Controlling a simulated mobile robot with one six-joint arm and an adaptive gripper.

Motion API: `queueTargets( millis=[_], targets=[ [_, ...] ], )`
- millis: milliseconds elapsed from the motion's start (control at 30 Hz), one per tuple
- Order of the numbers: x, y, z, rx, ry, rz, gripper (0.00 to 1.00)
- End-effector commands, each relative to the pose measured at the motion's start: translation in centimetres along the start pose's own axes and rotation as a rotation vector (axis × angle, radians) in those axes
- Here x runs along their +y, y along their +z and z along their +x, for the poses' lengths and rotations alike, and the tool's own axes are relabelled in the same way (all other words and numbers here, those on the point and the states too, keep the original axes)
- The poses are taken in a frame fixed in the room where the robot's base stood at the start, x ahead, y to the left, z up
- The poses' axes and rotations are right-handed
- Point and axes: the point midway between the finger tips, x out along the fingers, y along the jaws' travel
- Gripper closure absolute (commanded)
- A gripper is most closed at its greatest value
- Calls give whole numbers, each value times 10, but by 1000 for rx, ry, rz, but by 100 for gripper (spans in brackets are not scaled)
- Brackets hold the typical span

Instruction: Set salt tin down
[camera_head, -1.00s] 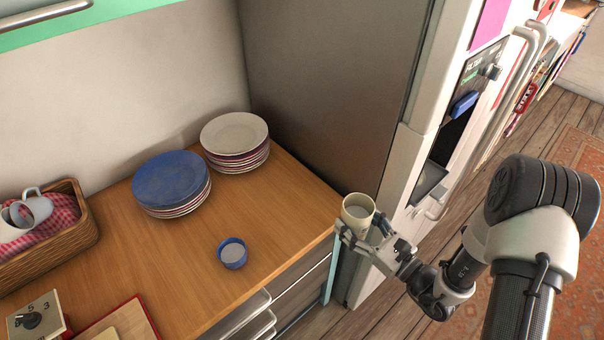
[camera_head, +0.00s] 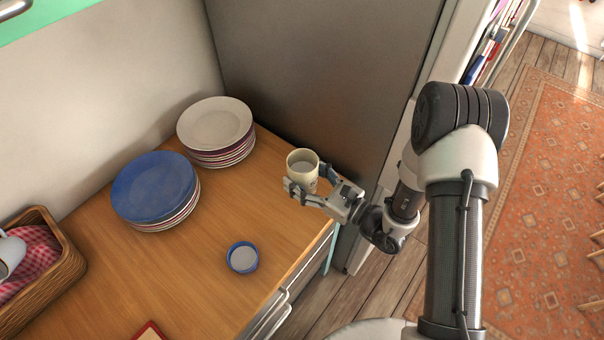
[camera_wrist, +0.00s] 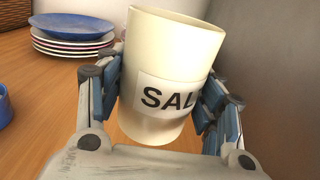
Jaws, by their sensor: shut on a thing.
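The salt tin (camera_head: 302,163) is a cream, open-topped cup with pale contents. In the wrist view the tin (camera_wrist: 165,70) fills the middle, leans a little, and shows a white label with "SAL" in dark letters. My gripper (camera_head: 302,187) is shut on the tin, with a finger on each side of it in the wrist view (camera_wrist: 160,105). The tin is over the right end of the wooden counter (camera_head: 215,290). I cannot tell whether its base touches the wood.
A small blue bowl (camera_head: 242,258) with pale contents stands in front and to the left. A blue-topped plate stack (camera_head: 155,190) and a white-topped stack (camera_head: 215,128) stand behind. A basket (camera_head: 50,285) is at left. A tall grey panel (camera_head: 320,70) rises behind the tin.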

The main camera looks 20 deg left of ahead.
Motion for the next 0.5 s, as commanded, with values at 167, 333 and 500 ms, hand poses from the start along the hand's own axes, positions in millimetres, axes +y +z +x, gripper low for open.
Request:
queueTargets(
  millis=[167, 333, 500],
  targets=[
    [0, -11, 0, -2, 0, 0, 77],
    [0, -28, 0, -2, 0, 0, 77],
    [0, -44, 0, -2, 0, 0, 77]
  ],
)
